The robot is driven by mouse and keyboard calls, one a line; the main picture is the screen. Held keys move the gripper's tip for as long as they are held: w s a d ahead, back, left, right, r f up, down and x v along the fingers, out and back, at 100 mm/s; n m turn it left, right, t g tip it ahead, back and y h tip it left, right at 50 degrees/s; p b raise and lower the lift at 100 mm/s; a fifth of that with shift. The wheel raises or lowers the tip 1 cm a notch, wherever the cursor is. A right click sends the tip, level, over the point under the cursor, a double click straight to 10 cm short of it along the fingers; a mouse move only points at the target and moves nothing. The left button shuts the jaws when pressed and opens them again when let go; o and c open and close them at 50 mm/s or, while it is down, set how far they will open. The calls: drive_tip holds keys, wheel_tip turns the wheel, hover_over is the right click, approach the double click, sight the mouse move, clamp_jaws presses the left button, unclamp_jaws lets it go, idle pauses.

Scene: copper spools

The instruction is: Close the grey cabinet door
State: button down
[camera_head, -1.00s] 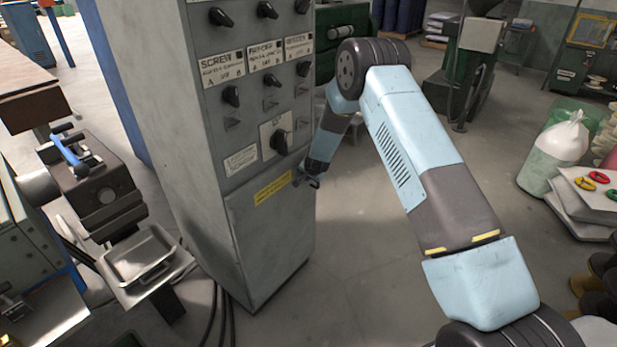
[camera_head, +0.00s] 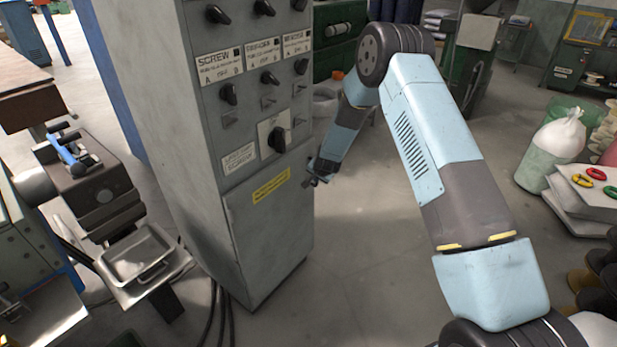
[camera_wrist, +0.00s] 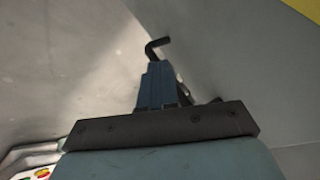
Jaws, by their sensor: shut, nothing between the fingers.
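The grey cabinet (camera_head: 160,120) stands upright left of centre in the head view. In the wrist view my gripper (camera_wrist: 155,50) is shut and empty, with a grey panel and a bit of yellow label at the right.
Knobs and labelled switches (camera_head: 275,135) cover the cabinet's upper front. A machine with a metal tray (camera_head: 150,262) stands at the left. Black cables run at the cabinet's foot. White sacks (camera_head: 557,140) stand at the right. The floor (camera_head: 370,270) right of the cabinet is clear.

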drive_tip(key=a+v, duration=0.1)
drive_tip(key=v, duration=0.8)
drive_tip(key=d+r+m+t+h, duration=0.2)
drive_tip(key=d+r+m, duration=0.55)
drive_tip(key=r, duration=0.35)
drive_tip(key=d+r+m+t+h, duration=0.1)
drive_tip(key=d+r+m, duration=0.5)
drive_tip(key=r+m, duration=0.35)
drive_tip(key=s+d+r+m+h, duration=0.4)
drive_tip(key=s+d+r+m, duration=0.5)
drive_tip(key=d+r+m, duration=0.5)
drive_tip(key=s+d+r+m+g, duration=0.2)
drive_tip(key=s+d+r+m, duration=0.1)
drive_tip(key=s+m, duration=0.65)
drive_tip(key=s+d+r+m+g, duration=0.1)
drive_tip(key=s+d+r+m, duration=0.2)
drive_tip(key=s+m, duration=0.7)
drive_tip(key=s+a+m+y, duration=0.2)
drive_tip(key=s+m, duration=0.6)
drive_tip(key=s+a+m+g+y, duration=0.1)
drive_tip(key=s+a+m+y, duration=0.1)
drive_tip(key=s+m, duration=0.6)
drive_tip(key=shift+s+a+f+m, duration=0.3)
drive_tip(key=shift+a+f+m, duration=0.05)
drive_tip(key=shift+a, duration=0.15)
drive_tip(key=c, duration=1.8)
unclamp_jaws()
drive_tip(key=shift+c, duration=0.2)
